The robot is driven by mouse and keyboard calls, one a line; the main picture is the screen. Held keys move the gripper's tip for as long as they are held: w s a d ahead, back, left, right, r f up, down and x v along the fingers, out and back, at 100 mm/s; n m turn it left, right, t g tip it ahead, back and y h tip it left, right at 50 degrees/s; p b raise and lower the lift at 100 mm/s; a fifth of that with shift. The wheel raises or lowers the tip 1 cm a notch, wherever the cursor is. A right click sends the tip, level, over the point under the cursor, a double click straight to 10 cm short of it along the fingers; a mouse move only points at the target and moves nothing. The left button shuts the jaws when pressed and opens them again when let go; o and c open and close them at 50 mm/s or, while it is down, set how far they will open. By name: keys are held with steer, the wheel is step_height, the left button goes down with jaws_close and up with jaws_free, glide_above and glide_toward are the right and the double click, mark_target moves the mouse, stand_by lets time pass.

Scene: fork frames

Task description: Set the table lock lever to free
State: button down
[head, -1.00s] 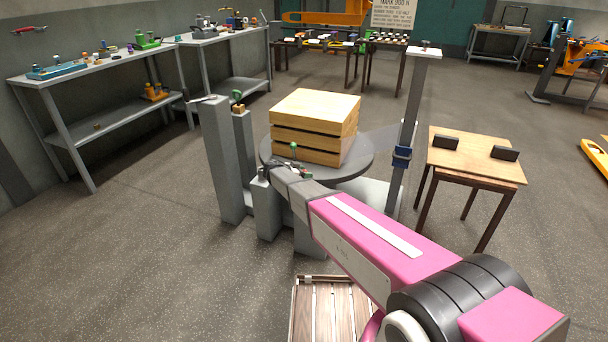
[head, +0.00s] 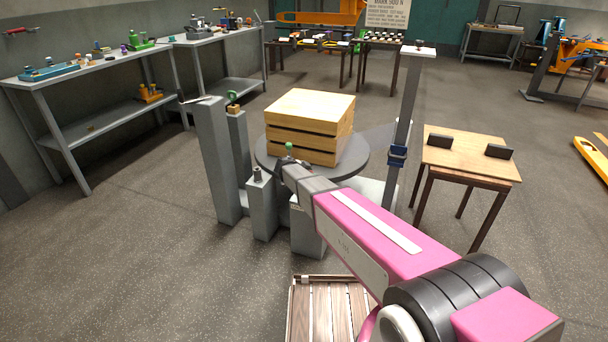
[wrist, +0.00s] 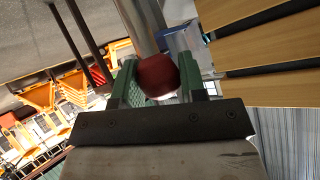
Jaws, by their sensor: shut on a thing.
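In the wrist view, the green-padded fingers of my gripper (wrist: 161,82) stand on both sides of a dark red ball knob (wrist: 158,72), shut on it. The lever arm below the knob cannot be made out. In the head view, my gripper (head: 287,163) is at the near edge of the round grey turntable (head: 363,170), and my wrist hides the knob there. A slatted wooden crate (head: 310,108) sits on the turntable.
Grey posts (head: 262,208) stand close to the left of my gripper; a taller one (head: 212,160) carries a thin lever on top. A tall column with a blue clamp (head: 398,153) and a wooden table (head: 470,158) stand right. A slatted pallet (head: 325,310) lies in front.

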steer(key=shift+s+d+f+m+t+y, duration=0.15)
steer(key=shift+s+d+m+y, duration=0.15)
steer(key=shift+d+y, duration=0.35)
steer(key=shift+s+d+f+m+t+y, duration=0.15)
steer(key=shift+s+d+m+y, duration=0.15)
steer(key=shift+d, duration=0.55)
steer(key=shift+s+d+f+m+t+y, duration=0.15)
steer(key=shift+s+d+m+y, duration=0.15)
steer(key=shift+d+y, duration=0.35)
steer(key=shift+d, duration=0.15)
steer(key=c, duration=0.7)
jaws_free()
steer(key=v, duration=1)
steer(key=shift+s+a+r, duration=0.1)
steer(key=shift+a+r, duration=0.1)
steer(key=shift+a, duration=0.05)
